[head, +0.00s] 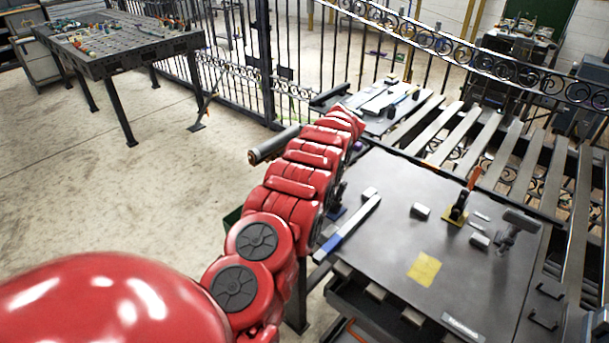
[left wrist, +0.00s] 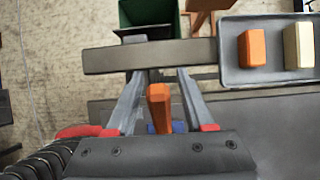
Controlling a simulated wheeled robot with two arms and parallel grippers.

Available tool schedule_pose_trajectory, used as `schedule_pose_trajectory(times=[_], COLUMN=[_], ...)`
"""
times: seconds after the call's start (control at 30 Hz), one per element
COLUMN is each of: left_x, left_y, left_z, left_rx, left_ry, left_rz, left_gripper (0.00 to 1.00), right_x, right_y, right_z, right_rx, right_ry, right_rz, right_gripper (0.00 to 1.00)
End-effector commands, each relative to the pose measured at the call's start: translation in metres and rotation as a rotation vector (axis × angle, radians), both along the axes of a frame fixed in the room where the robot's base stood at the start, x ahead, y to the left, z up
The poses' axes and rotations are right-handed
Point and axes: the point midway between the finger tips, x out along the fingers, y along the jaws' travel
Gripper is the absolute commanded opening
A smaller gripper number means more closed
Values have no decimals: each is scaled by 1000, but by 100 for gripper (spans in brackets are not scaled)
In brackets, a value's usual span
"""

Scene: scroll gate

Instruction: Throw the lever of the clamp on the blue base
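In the left wrist view my left gripper (left wrist: 160,76) is open, its two grey fingers spread. An orange lever (left wrist: 158,105) stands between the fingers, with a gap visible on both sides. A bit of blue (left wrist: 180,127) shows low beside the lever, apparently the blue base; the gripper body hides the rest. In the head view my red left arm reaches over the table's left side and hides its gripper and most of this clamp. A blue patch (head: 336,213) shows at the arm's right edge. My right gripper is not in view.
Another clamp with an orange lever (head: 472,180) stands on a yellow base (head: 454,217) on the dark table (head: 385,245). A grey bar (left wrist: 150,56) crosses beyond my fingertips. A tray (left wrist: 268,76) holds orange and cream blocks. A green bin (left wrist: 150,14) is beyond.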

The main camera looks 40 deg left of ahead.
Motion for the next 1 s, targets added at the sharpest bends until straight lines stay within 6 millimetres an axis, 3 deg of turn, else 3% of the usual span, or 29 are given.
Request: schedule_pose_trajectory(times=[0.33,0.53,0.6,1.0], left_x=[1,0,-1,-4], left_y=[-2,-14,-20,-52], left_z=[4,25,49,110], left_rx=[1,2,2,3], left_ry=[-2,-2,0,0], left_rz=[-1,-2,-2,0], left_gripper=[52,52,52,52], right_x=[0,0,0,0], right_y=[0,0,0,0], right_z=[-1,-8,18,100], right_rx=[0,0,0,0], right_ry=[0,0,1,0], right_rz=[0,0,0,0], right_gripper=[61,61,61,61])
